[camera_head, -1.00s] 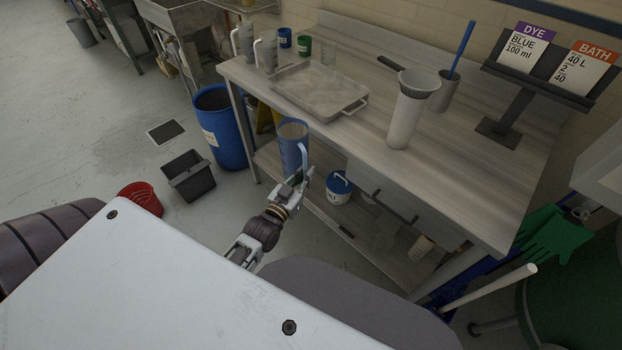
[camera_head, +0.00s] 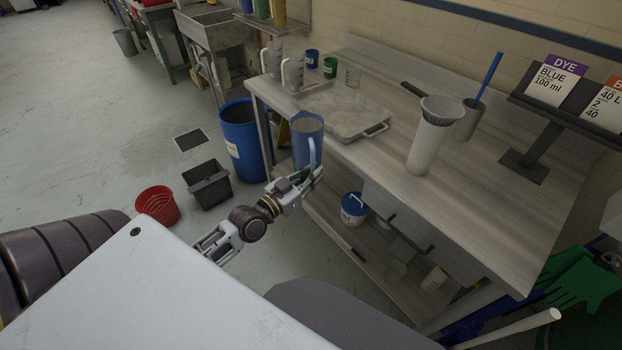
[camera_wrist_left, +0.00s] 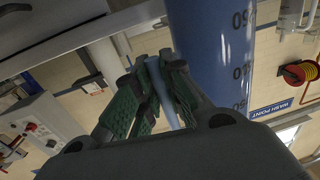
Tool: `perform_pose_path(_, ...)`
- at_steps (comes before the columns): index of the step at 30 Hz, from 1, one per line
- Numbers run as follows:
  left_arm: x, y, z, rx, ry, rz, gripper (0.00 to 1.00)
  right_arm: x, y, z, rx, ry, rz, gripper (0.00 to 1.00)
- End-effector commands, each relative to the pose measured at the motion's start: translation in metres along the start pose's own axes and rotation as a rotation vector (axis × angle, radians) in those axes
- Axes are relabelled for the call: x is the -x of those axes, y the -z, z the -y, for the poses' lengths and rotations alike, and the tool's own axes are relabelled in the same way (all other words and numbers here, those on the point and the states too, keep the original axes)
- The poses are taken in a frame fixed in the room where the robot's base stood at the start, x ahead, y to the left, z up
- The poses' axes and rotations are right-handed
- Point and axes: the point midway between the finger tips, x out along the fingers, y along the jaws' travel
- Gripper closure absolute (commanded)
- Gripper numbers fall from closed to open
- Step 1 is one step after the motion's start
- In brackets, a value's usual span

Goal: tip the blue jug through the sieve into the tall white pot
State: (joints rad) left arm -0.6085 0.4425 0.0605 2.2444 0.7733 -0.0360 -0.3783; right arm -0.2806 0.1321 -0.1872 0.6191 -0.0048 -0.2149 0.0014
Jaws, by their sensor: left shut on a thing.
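The blue jug (camera_head: 306,139) is held upright in front of the bench's near edge, off the bench. My left gripper (camera_head: 311,176) is shut on the jug's pale blue handle. In the left wrist view the green finger pads close around the handle (camera_wrist_left: 159,88), with the jug's blue wall (camera_wrist_left: 212,45) and its dark scale marks just beyond. The tall white pot (camera_head: 425,150) stands upright on the bench to the right. The sieve (camera_head: 441,109) sits in its mouth, its dark handle pointing back left. The pot's inside is hidden. My right gripper is not in view.
A metal tray (camera_head: 328,121) lies on the bench (camera_head: 469,186) between jug and pot. A grey beaker (camera_head: 469,121) with a blue rod and a card stand (camera_head: 522,166) are right of the pot.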

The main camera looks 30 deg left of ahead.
Motion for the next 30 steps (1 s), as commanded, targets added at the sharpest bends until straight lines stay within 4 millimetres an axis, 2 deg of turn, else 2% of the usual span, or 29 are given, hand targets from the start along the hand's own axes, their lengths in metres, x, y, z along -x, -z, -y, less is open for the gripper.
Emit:
perform_pose_path(3, 0.000, 0.010, -0.006, -0.004, -0.036, -0.005, 1.00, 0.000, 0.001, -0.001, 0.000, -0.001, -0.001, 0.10)
perform_pose_path(15, 0.003, 0.032, -0.028, -0.003, -0.144, -0.004, 1.00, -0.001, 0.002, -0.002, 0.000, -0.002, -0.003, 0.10)
perform_pose_path(30, 0.007, 0.046, -0.047, -0.003, -0.227, -0.005, 1.00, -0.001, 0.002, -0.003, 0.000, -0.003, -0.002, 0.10)
